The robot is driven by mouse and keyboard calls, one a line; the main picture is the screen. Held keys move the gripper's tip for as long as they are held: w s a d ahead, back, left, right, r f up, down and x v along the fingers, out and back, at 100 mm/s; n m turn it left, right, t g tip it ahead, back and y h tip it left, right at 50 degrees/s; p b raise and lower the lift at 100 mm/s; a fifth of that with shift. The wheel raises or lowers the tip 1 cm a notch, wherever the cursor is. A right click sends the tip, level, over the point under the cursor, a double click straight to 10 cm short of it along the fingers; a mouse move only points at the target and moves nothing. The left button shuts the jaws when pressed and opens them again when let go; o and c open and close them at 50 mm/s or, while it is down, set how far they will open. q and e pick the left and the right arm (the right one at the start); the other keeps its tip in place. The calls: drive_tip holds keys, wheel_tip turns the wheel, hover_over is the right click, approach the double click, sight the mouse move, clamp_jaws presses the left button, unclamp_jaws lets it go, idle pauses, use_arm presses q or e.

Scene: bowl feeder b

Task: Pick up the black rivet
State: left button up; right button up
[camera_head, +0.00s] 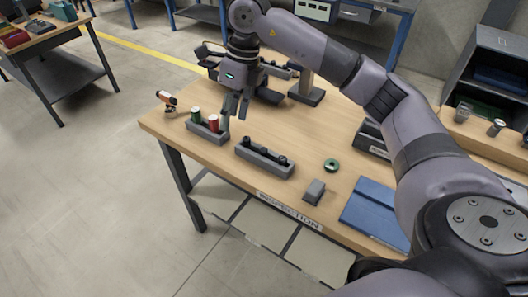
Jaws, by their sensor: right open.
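My right gripper (235,115) is open and points down over the left part of the wooden table (290,125). Nothing shows between its fingers. A long grey holder (263,163) lies in front of it, nearer the table's front edge. Small black pieces (282,160) stand in this holder, one near each end; they look like rivets, but they are too small to tell for sure. A shorter grey holder (205,134) with a green cylinder (195,115) and a red cylinder (213,123) stands left of the gripper. My left gripper is not in view.
A green ring (331,165), a grey block (314,192) and a blue folder (375,210) lie to the right. Dark equipment and a stand (305,93) are behind the gripper. The table's middle is clear.

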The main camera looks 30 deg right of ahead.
drive_tip(key=d+r+m+h, duration=0.1)
drive_tip(key=d+r+h, duration=0.15)
drive_tip(key=d, duration=0.45)
drive_tip(key=p, duration=0.3)
hover_over(264, 150)
drive_tip(key=f, duration=1.1)
drive_tip(key=shift+w+a+f, duration=0.15)
drive_tip(key=shift+a+f, duration=0.15)
drive_tip(key=shift+a, duration=0.05)
drive_tip(key=f+p, duration=0.1)
drive_tip(key=f, duration=0.1)
drive_tip(key=d+f+p, duration=0.1)
drive_tip(key=f, duration=0.1)
drive_tip(key=shift+s+f, duration=0.2)
drive_tip(key=shift+f, duration=0.05)
drive_tip(key=shift+w+f, duration=0.1)
drive_tip(key=shift+f, duration=0.5)
drive_tip(key=shift+a, duration=0.1)
drive_tip(key=shift+c, duration=0.6)
clamp_jaws()
